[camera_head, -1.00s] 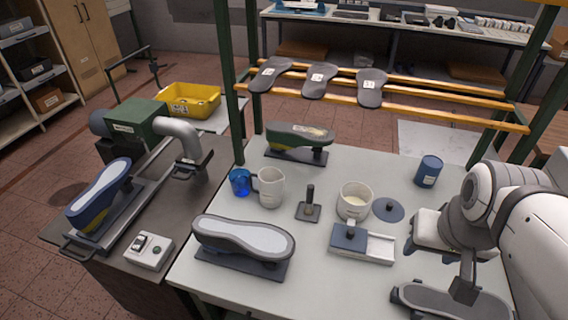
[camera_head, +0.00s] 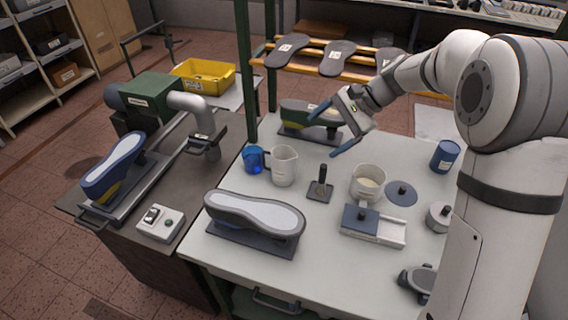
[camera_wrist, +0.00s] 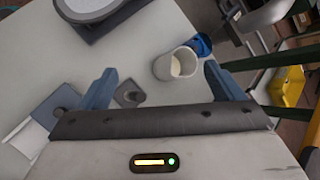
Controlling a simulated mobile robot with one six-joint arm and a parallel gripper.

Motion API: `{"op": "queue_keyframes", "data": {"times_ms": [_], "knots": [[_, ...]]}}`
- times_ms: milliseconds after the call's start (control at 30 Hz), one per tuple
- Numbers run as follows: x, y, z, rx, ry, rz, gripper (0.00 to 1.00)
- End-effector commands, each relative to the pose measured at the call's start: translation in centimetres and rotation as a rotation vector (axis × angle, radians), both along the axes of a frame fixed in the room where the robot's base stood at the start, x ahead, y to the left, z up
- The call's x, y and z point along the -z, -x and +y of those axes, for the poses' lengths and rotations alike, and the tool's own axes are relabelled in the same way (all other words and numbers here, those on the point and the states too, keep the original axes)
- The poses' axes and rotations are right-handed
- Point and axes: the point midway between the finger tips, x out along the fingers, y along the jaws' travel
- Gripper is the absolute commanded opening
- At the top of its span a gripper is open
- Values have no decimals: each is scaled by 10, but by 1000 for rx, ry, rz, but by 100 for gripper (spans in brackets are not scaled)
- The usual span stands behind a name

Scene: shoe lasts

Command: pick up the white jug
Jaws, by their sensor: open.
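The white jug (camera_head: 284,167) stands upright on the light worktable, its handle towards the left, beside a blue cup (camera_head: 253,160). My gripper (camera_head: 320,136) is open and empty, above the table, up and right of the jug in the head view. In the wrist view the jug (camera_wrist: 174,66) shows between the two blue fingers, nearer the right one, and apart from both. The blue cup (camera_wrist: 201,44) is just beyond it.
A shoe last (camera_head: 254,218) lies in front of the jug, and another (camera_head: 310,119) is behind it. A stamp-like tool (camera_head: 320,187), a white pot (camera_head: 368,181) and a blue-lidded tray (camera_head: 373,224) stand to the right. A green rack post (camera_head: 246,70) rises behind the cup.

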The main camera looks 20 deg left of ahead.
Motion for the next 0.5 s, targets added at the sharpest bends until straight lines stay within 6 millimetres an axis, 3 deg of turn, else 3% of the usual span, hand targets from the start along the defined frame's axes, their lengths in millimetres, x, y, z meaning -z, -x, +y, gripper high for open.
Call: {"op": "queue_keyframes", "data": {"times_ms": [100, 300, 367, 500], "knots": [[24, -23, 36, 30, -69, 105, 88], [58, -51, 86, 75, -174, 266, 88], [72, -57, 95, 84, -190, 315, 88], [114, -75, 90, 99, -172, 447, 88]]}}
